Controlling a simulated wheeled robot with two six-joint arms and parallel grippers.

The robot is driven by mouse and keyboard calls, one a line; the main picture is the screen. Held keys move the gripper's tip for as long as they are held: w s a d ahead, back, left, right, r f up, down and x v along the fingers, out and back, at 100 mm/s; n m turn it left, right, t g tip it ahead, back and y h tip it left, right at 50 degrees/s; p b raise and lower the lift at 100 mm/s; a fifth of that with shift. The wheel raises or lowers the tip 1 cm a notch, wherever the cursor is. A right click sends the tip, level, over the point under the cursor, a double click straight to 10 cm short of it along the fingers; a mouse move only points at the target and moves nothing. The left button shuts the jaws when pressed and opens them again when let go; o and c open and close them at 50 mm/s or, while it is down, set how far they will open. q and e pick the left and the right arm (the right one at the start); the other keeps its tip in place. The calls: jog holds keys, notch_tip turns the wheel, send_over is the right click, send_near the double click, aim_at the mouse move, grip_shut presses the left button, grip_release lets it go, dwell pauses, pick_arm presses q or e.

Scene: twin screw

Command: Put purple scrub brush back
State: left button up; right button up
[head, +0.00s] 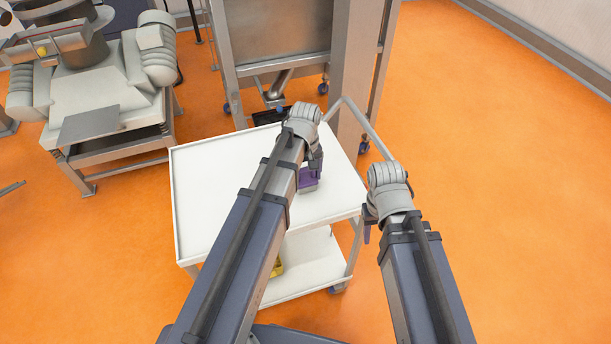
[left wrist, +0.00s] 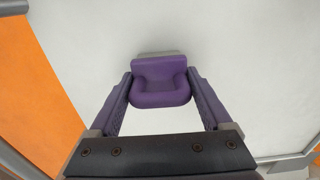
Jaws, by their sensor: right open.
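The purple scrub brush (head: 308,180) is at the right part of the white cart's top, with a grey lower edge. In the left wrist view the brush (left wrist: 160,82) lies centred between the two purple-grey fingers of my left gripper (left wrist: 160,85). The fingertips reach its two sides, but I cannot tell whether they press on it. In the head view my left gripper (head: 315,163) points down right at the brush and partly hides it. My right gripper (head: 368,224) is open and empty, just off the cart's right edge.
The white cart top (head: 205,190) is clear on its left. A yellow thing (head: 277,268) is on the lower shelf, mostly hidden by my left arm. A metal-framed cabinet (head: 280,35) stands behind the cart. Orange floor (head: 500,150) is free on the right.

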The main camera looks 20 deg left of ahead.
pick_arm(q)
jog(key=shift+o, duration=1.2)
notch_tip(320, 180, up, 12)
jog(key=p, duration=1.2)
jog(key=shift+r, duration=0.15)
jog(key=s+d+m+y, duration=0.1)
jog(key=s+d+m, duration=0.9)
jog(key=s, duration=0.4)
jog(key=shift+s+d+m, duration=0.15)
jog(key=shift+d+m, duration=0.1)
jog(key=shift+m, duration=0.05)
jog(key=shift+c, duration=0.2)
